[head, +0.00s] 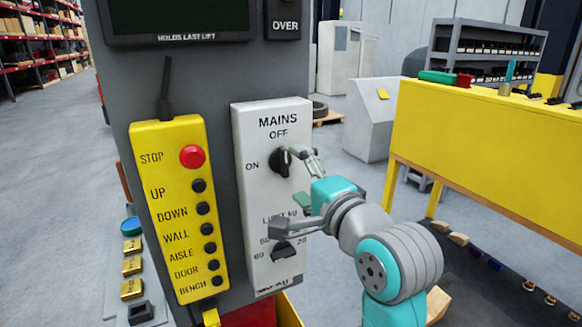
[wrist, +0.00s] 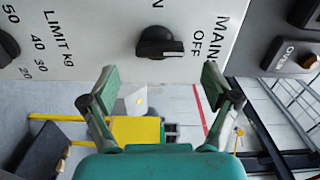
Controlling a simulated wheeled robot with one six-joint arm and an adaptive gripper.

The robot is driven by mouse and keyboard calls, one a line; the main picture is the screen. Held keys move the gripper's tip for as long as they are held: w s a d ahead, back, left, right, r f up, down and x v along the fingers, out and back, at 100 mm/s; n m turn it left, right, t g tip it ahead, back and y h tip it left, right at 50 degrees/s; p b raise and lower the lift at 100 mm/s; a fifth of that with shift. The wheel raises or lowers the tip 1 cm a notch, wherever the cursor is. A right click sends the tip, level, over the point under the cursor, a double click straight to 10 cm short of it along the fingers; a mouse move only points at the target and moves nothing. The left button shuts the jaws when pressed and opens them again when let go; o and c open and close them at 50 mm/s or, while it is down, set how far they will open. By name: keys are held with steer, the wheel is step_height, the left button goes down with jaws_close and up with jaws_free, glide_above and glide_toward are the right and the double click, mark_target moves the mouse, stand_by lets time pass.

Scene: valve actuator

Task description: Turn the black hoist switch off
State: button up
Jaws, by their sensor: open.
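The black mains switch (head: 279,161) is a rotary knob on the white panel (head: 245,190), with OFF printed above it and ON to its left. In the wrist view the knob (wrist: 161,43) has its handle and pale mark toward the word OFF. My gripper (head: 289,190) is open and empty in front of the panel. In the wrist view its two fingers (wrist: 160,82) are spread to either side of the knob's line and look apart from it. In the head view the upper finger partly overlaps the knob's right side.
A dark limit knob (head: 284,251) sits lower on the same panel. A yellow pendant box (head: 173,220) with a red stop button (head: 192,156) and several black buttons is to the left. A yellow bench (head: 470,150) stands at the right. Floor shows between panel and bench.

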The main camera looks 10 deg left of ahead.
steer(key=v, duration=0.7)
steer(key=shift+s+d, duration=0.1)
steer(key=shift+s, duration=0.05)
steer(key=s+d+f+n+h, duration=0.1)
steer(key=s+d+f+h, duration=0.2)
steer(key=f, duration=0.7)
steer(key=s+d+f+t+h, duration=0.1)
steer(key=s+d+f, duration=0.3)
steer(key=f, duration=0.6)
steer(key=s+d+f+n+h, duration=0.15)
steer(key=d+f, duration=0.35)
steer(key=f, duration=0.5)
steer(key=s+d+f+n+h, duration=0.2)
steer(key=s+d+f, duration=0.15)
steer(key=s, duration=0.45)
steer(key=s+d+f+n+h, duration=0.2)
steer(key=s+f, duration=0.3)
steer(key=s, duration=0.3)
steer(key=s+d+n+g, duration=0.1)
steer(key=s+n, duration=0.3)
steer(key=s, duration=1.1)
steer(key=shift+s+d, duration=0.3)
steer(key=shift+s, duration=0.05)
